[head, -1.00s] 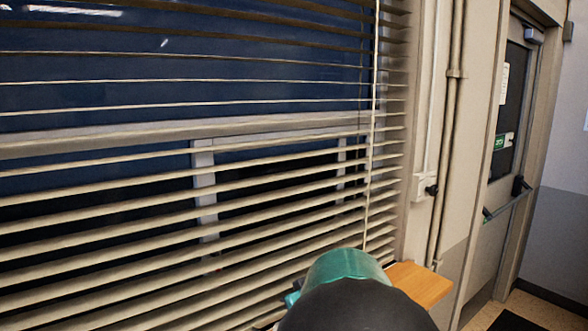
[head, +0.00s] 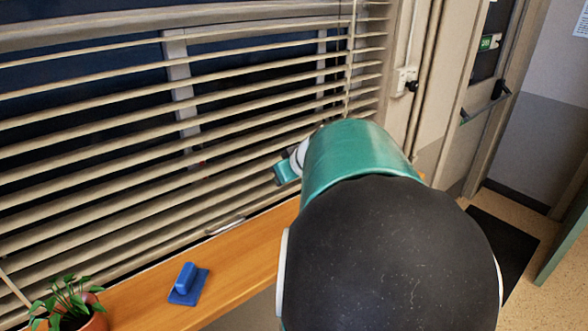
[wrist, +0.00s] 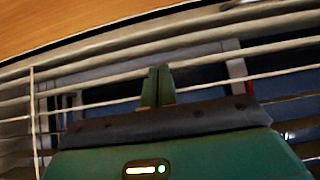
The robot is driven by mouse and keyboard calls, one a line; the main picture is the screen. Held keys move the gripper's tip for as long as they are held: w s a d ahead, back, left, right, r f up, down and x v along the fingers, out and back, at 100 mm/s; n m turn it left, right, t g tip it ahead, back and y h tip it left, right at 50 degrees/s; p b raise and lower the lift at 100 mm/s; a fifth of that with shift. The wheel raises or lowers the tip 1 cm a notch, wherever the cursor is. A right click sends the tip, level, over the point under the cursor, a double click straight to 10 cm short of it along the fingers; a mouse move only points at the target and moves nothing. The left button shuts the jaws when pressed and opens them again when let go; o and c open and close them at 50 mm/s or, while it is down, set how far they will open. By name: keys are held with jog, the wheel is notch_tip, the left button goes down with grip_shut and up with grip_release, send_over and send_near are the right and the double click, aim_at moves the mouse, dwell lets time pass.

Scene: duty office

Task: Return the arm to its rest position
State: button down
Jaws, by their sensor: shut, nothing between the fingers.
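My arm (head: 355,160), teal with a large black joint, reaches forward over the wooden sill toward the window blinds in the head view. It hides part of the sill and blinds, and my gripper's fingers cannot be made out there. In the wrist view my gripper (wrist: 158,82) shows with its two fingers together, shut and empty, in front of the blind slats. I cannot tell whether the fingertips touch the slats.
The blinds (head: 120,150) cover the window behind the sill (head: 235,262). A blue block-like object with a flat base (head: 188,284) and a potted plant (head: 70,308) stand on the sill. A door (head: 480,90) and dark floor mat (head: 505,245) are at the right.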

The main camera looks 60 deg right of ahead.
jog(key=v, duration=0.5)
jog(key=shift+s+r, duration=0.1)
jog(key=shift+r, duration=0.1)
jog(key=w+a+f+n+g+y, duration=0.1)
jog(key=w+a+n+y, duration=0.2)
jog(key=a, duration=1.6)
jog(key=s+a+f+g, duration=0.1)
jog(key=s+a+f, duration=0.1)
jog(key=a, duration=0.6)
jog(key=s+a+f+g, duration=0.1)
jog(key=s+a+f, duration=0.1)
jog(key=a, duration=0.7)
jog(key=shift+s+a+f+h, duration=0.2)
jog(key=shift+s+a+h, duration=0.15)
jog(key=shift+s, duration=0.35)
jog(key=shift+d, duration=0.2)
